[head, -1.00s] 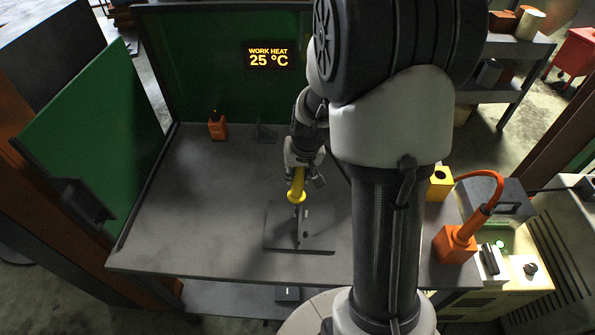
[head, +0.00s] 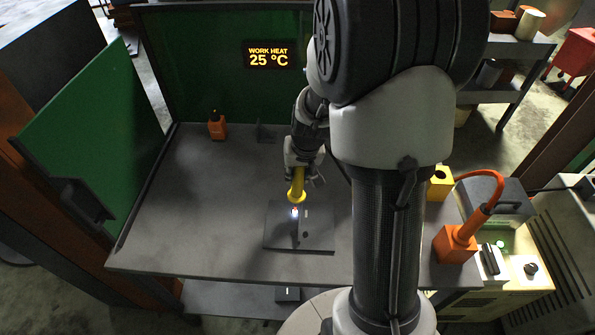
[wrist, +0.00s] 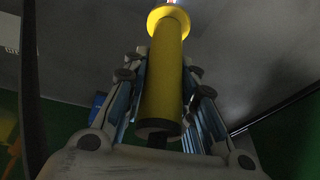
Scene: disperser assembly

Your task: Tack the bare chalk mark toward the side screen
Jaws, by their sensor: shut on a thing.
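My gripper (head: 302,172) is shut on the yellow torch (head: 297,186), which points down over a dark flat plate (head: 318,238) on the bench. A bright white glow (head: 295,212) with a reddish top shows at the torch tip, at the plate's upper part. A small pale mark (head: 306,211) lies just right of the glow; I cannot tell whether it is chalk. A dark seam or shadow runs down the plate below the glow. The green side screen (head: 95,140) stands at the left. In the wrist view the torch (wrist: 162,80) sits between both fingers, its tip glowing.
A small orange bottle-like item (head: 217,126) and a dark angled piece (head: 265,133) stand at the back of the bench (head: 190,220). A green back screen shows 25 °C work heat. An orange holder (head: 455,243) and a yellow block (head: 440,183) are at right. The left bench is clear.

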